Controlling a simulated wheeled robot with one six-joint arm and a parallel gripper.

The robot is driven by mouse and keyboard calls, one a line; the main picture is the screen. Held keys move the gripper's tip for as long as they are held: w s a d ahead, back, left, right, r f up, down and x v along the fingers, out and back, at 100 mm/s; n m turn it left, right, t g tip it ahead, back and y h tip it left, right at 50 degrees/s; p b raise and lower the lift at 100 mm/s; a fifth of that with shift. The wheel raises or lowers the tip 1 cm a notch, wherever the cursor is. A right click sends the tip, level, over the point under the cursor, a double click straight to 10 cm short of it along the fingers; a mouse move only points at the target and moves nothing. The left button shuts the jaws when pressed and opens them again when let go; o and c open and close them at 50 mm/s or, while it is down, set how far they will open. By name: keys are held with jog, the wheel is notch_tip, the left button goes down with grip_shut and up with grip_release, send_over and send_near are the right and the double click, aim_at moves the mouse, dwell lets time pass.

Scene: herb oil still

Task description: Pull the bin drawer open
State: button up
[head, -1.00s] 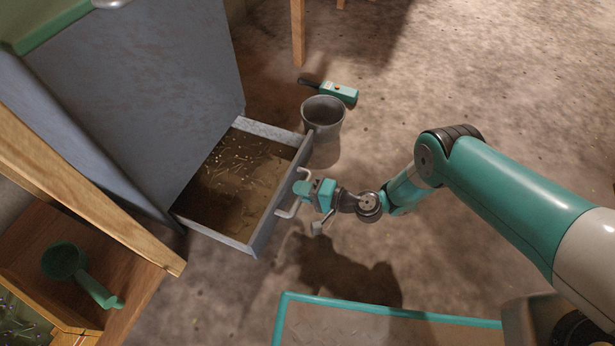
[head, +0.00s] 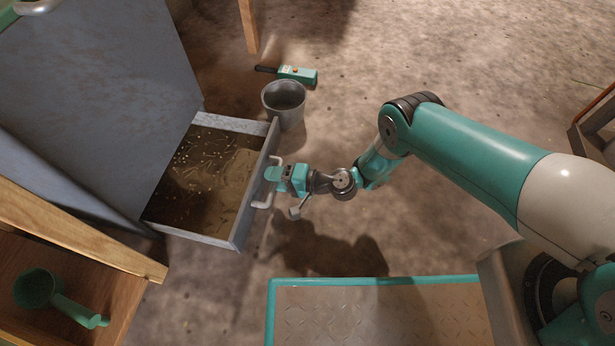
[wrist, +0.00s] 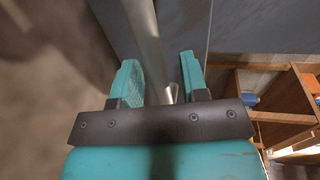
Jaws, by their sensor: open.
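The bin drawer (head: 238,205) stands pulled out of the grey-blue bin (head: 100,85), with brown soil-like matter and small pale bits inside. Its pale bar handle (head: 263,204) is on the front face. My gripper (head: 273,180) is at the handle, in front of the drawer. In the wrist view the handle bar (wrist: 145,45) runs between the two teal fingers of my gripper (wrist: 160,80). The fingers are apart, with a gap beside the bar. Part of the handle is hidden behind my gripper in the head view.
A grey bucket (head: 284,104) stands close to the drawer's far front corner. A teal handheld device (head: 298,75) lies behind it. A wooden shelf (head: 75,235) with a green scoop (head: 38,289) is at the lower left.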

jog(key=p+v, duration=0.8)
jog(key=v, duration=0.9)
jog(key=shift+d, duration=0.2)
